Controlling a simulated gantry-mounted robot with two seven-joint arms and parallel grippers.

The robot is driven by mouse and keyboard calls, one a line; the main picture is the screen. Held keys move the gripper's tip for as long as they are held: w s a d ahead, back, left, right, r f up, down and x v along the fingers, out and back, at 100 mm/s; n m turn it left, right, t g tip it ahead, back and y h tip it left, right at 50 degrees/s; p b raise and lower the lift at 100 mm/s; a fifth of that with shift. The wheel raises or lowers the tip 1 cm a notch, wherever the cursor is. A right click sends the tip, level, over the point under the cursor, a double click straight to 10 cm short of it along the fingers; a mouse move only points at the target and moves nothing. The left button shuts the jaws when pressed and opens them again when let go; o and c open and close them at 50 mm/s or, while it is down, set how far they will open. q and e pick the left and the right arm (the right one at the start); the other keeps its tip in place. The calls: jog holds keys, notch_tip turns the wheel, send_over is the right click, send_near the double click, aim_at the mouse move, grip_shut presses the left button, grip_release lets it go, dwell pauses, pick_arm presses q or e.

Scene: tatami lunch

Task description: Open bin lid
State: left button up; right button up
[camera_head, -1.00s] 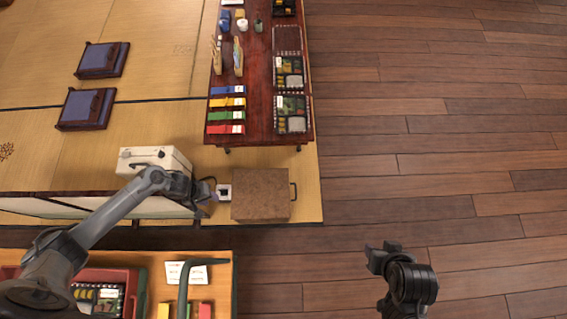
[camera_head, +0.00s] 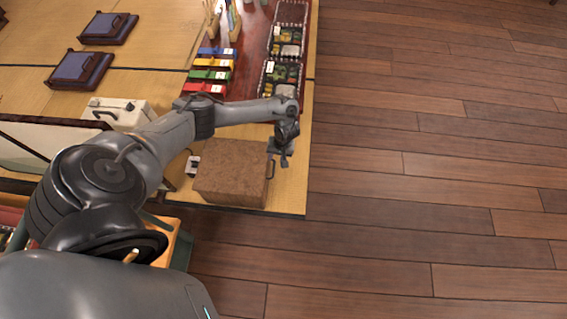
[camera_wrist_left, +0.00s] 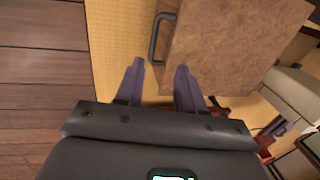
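The bin is a brown, cork-like box (camera_head: 232,175) on the tatami edge, with its flat lid (camera_wrist_left: 235,45) lying shut on top. A dark bar handle (camera_head: 271,168) stands on its right side, and the handle also shows in the left wrist view (camera_wrist_left: 156,38). My left gripper (camera_head: 285,160) is over the bin's right side, close to the handle. In the left wrist view its two purple-grey fingers (camera_wrist_left: 159,67) are apart with nothing between them. The handle is just ahead of the fingertips, apart from them. My right gripper is out of view.
A dark red low table (camera_head: 254,50) with lunch boxes (camera_head: 283,75) and coloured packs (camera_head: 206,88) stands behind the bin. A white case (camera_head: 112,108) is at left. Open wooden floor (camera_head: 430,190) lies to the right.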

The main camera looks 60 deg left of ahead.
aim_at(274, 168)
pick_arm(q)
jog(key=f+b, duration=0.3)
jog(key=a+f+b, duration=0.1)
jog(key=f+b, duration=0.2)
jog(key=f, duration=0.1)
jog(key=f+b, duration=0.3)
jog(key=shift+s+a+f, duration=0.2)
jog(key=shift+f, duration=0.15)
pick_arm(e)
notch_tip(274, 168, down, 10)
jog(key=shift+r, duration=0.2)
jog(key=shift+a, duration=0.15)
pick_arm(q)
grip_shut()
